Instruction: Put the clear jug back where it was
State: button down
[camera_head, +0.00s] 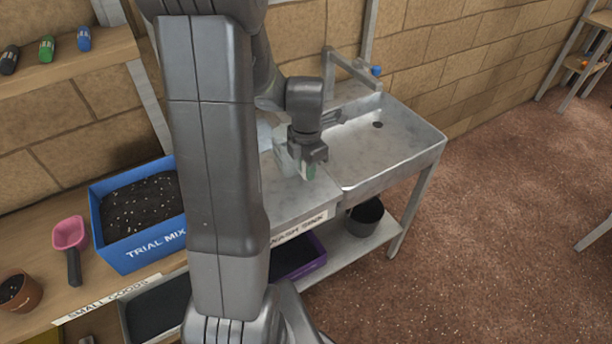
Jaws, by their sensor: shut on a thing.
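My gripper (309,168) is over the left part of the wash sink unit (370,150), beside the basin. It is shut on the clear jug (286,160), which shows as a pale see-through shape at the left of the fingers. My arm and gripper hide much of the jug. I cannot tell whether its base touches the counter.
A tap (350,70) rises behind the sink. A dark pot (364,217) stands on the shelf below. The basin looks empty.

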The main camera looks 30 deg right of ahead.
jog(key=shift+f, duration=1.8)
jog(key=shift+f, duration=0.2)
jog(key=c, duration=1.3)
grip_release()
jog(key=shift+r, duration=0.1)
notch_tip(320, 180, up, 12)
jog(key=shift+r, duration=0.15)
